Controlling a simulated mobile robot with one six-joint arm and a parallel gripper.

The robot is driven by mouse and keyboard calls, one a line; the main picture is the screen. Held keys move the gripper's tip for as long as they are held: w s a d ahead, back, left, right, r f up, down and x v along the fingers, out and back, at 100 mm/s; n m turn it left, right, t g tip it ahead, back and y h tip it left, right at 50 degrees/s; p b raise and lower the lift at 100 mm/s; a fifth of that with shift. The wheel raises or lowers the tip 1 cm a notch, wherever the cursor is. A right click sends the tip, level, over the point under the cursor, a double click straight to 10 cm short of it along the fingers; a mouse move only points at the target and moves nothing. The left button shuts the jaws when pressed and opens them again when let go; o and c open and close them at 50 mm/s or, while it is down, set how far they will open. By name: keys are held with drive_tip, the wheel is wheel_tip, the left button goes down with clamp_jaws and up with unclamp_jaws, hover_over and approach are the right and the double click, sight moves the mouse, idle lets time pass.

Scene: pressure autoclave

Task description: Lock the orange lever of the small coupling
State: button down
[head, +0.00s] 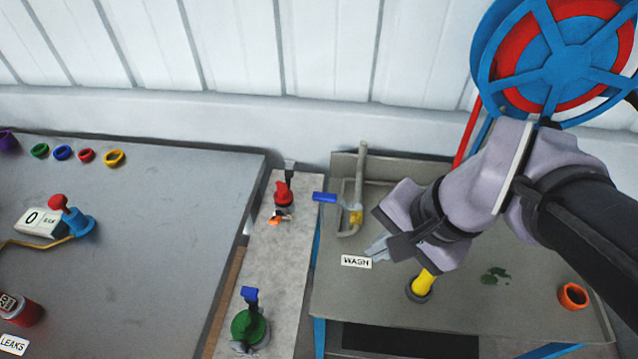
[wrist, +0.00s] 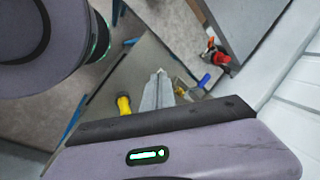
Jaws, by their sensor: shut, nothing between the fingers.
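The small coupling is probably the red fitting (head: 283,193) on the narrow grey bench, with an orange lever (head: 275,217) low on its near side. The lever's exact angle is too small to tell. The red fitting also shows in the wrist view (wrist: 218,57), towards the upper right, beyond my fingertips. My gripper (head: 376,248) is shut and empty over the wash table, to the right of the coupling and well apart from it. In the wrist view its closed fingers (wrist: 160,80) point up the picture.
A green coupling (head: 249,326) with a blue handle stands nearer on the same bench. A blue-handled tap (head: 325,197) and grey pipe stand at the wash table's (head: 460,308) left edge. A yellow piece (head: 425,282) stands below my gripper. A hose reel (head: 560,55) hangs upper right.

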sight(276, 217)
drive_tip(key=w+a+f+m+g+y, duration=0.1)
drive_tip(key=w+a+f+m+y, duration=0.1)
drive_tip(key=w+f+m+y, duration=0.1)
drive_tip(key=w+a+f+m+g+y+p, duration=0.1)
drive_tip(key=w+a+f+m+g+y, duration=0.1)
drive_tip(key=f+m, duration=0.6)
drive_tip(key=w+a+f+m+g+y, duration=0.1)
drive_tip(key=w+a+f+m+y, duration=0.3)
drive_tip(key=w+f+m+y, duration=0.2)
wheel_tip(276, 217, down, 2)
drive_tip(key=shift+w+f+p, duration=0.25)
drive_tip(key=shift+w+p, duration=0.05)
drive_tip(key=shift+w, duration=0.75)
drive_tip(key=b+x, duration=0.1)
drive_tip(key=x, duration=0.4)
drive_tip(key=b+x, duration=0.2)
drive_tip(key=x, duration=0.3)
drive_tip(key=shift+s+a+f, duration=0.15)
drive_tip(key=shift+s+a, duration=0.1)
drive_tip(key=shift+s, duration=0.05)
drive_tip(key=w+r, duration=0.2)
drive_tip(key=r+b, duration=0.1)
drive_tip(key=shift+w+d+r, duration=0.25)
drive_tip(key=shift+w+d, duration=0.05)
drive_tip(key=shift+w, duration=0.1)
